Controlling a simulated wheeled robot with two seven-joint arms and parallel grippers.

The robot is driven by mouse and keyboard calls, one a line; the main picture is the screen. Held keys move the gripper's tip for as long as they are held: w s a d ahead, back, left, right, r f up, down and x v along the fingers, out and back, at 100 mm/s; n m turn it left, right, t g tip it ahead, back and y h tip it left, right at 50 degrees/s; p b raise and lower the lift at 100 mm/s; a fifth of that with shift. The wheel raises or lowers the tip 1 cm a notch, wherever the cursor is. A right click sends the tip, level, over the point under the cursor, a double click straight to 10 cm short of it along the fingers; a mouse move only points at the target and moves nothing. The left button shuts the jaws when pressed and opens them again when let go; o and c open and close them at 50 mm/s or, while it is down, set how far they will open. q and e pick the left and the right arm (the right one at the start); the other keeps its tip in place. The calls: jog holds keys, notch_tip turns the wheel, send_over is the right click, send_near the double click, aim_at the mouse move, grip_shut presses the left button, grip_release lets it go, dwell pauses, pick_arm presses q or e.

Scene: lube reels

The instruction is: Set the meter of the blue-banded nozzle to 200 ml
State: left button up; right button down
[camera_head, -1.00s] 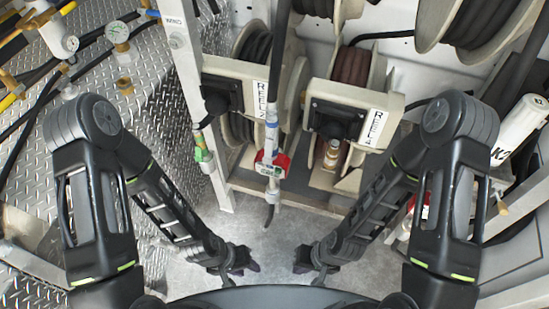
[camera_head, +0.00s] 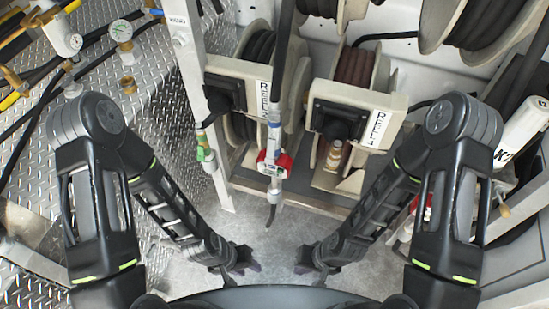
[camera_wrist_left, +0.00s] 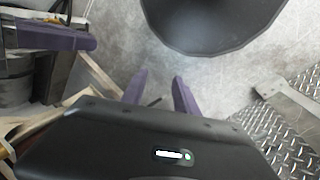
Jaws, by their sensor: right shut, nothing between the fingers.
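The nozzle (camera_head: 273,140) hangs on a black hose in front of the reels, left of centre in the head view. It appears to have a blue band near its top. Its red meter (camera_head: 273,163) has a small pale display, whose digits are too small to read. The nozzle's dark tip points down. My left gripper (camera_head: 243,262) is below and left of the meter, apart from it; its purple fingers (camera_wrist_left: 160,92) stand apart and empty in the left wrist view. My right gripper (camera_head: 304,261) is below and right of the meter, shut and empty.
Reel 2 (camera_head: 238,84) and another labelled reel (camera_head: 352,104) stand behind the nozzle. A green-marked fitting (camera_head: 204,148) hangs by a white post (camera_head: 190,60) at left. Diamond-plate metal (camera_head: 150,110) with gauges lies left. Grey floor shows between my grippers.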

pick_arm(q)
grip_shut()
dwell(1.5)
